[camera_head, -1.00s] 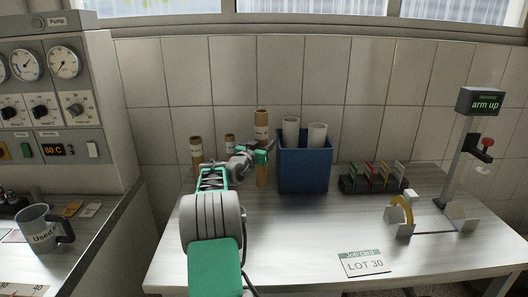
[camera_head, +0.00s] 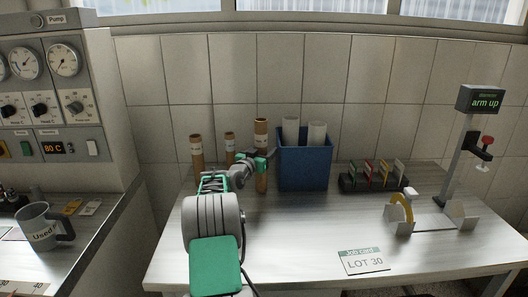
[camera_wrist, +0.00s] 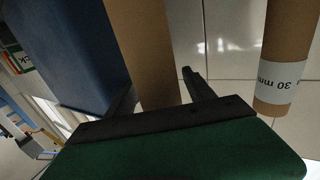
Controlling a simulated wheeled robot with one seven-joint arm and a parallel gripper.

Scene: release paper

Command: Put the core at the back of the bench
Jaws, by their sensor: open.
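The tallest brown cardboard core (camera_head: 261,130) stands upright at the back of the bench (camera_head: 290,225), just left of the blue bin. My gripper (camera_head: 268,158) is at its upper half. In the wrist view the core (camera_wrist: 145,45) rises between the two dark fingers of my gripper (camera_wrist: 157,85). The jaws are open, with a small gap beside the core on the right.
Two shorter cores (camera_head: 196,150) (camera_head: 230,145) stand to the left; one shows a "30 mm" label (camera_wrist: 278,82) in the wrist view. The blue bin (camera_head: 303,168) holding white rolls is close on the right. A rack (camera_head: 372,182), a roll stand (camera_head: 403,220) and a LOT 30 card (camera_head: 364,262) lie farther right.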

